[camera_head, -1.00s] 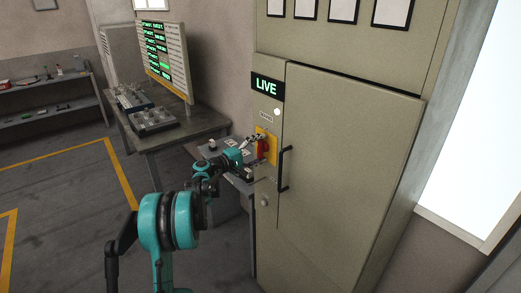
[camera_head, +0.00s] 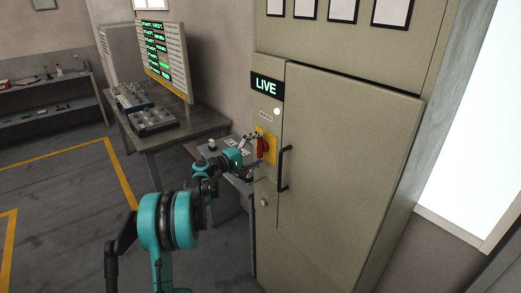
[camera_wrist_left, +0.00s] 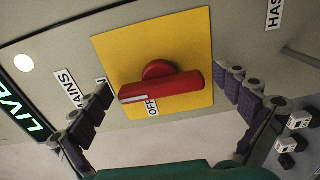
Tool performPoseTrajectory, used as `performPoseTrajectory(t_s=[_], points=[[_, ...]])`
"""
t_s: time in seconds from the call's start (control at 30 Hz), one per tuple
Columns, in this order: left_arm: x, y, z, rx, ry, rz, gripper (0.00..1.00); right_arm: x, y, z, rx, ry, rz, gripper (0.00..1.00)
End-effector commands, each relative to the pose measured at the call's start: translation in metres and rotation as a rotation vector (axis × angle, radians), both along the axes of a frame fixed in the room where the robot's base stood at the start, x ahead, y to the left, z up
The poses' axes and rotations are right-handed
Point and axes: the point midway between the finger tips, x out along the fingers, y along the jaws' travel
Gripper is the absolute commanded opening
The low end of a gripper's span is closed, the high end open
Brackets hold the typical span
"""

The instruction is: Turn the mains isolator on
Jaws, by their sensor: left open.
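The mains isolator is a red rotary handle (camera_head: 262,146) on a yellow plate (camera_head: 271,150), on the front of a beige cabinet. In the left wrist view the red handle (camera_wrist_left: 162,84) lies nearly crosswise on the yellow plate (camera_wrist_left: 190,38), with an "OFF" label beside it. My left gripper (camera_head: 250,144) is at the plate, just left of the handle in the head view. In the left wrist view its fingers (camera_wrist_left: 168,98) are spread to either side of the handle, apart from it. A "LIVE" sign (camera_head: 266,87) is lit above, with a white lamp (camera_head: 277,111). My right gripper is not in view.
The cabinet door (camera_head: 345,170) has a black bar handle (camera_head: 284,169) just right of the isolator. A low control desk (camera_head: 225,150) stands left of the cabinet. A table (camera_head: 165,135) with a display board (camera_head: 165,60) is farther left.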

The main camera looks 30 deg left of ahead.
Motion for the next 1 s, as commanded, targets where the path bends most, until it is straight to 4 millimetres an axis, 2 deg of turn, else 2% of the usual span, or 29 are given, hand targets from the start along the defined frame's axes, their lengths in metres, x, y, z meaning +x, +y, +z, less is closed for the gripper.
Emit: performPoseTrajectory(t_s=[0.17, 0.4, 0.6, 0.77, 1.0], points=[[-0.02, 0.009, 0.0, 0.0, 0.0, 0.003, 1.0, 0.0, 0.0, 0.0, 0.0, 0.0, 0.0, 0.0], [-0.069, 0.03, 0.0, 0.0, 0.0, 0.004, 1.0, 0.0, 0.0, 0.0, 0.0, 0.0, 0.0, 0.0], [-0.099, 0.042, 0.0, 0.0, 0.0, 0.002, 1.0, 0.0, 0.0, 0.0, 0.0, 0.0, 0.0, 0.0], [-0.109, 0.045, 0.0, 0.0, 0.0, 0.0, 1.0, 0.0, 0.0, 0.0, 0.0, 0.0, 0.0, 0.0], [-0.11, 0.045, 0.0, 0.0, 0.0, 0.0, 1.0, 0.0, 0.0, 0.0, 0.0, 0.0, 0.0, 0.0]])
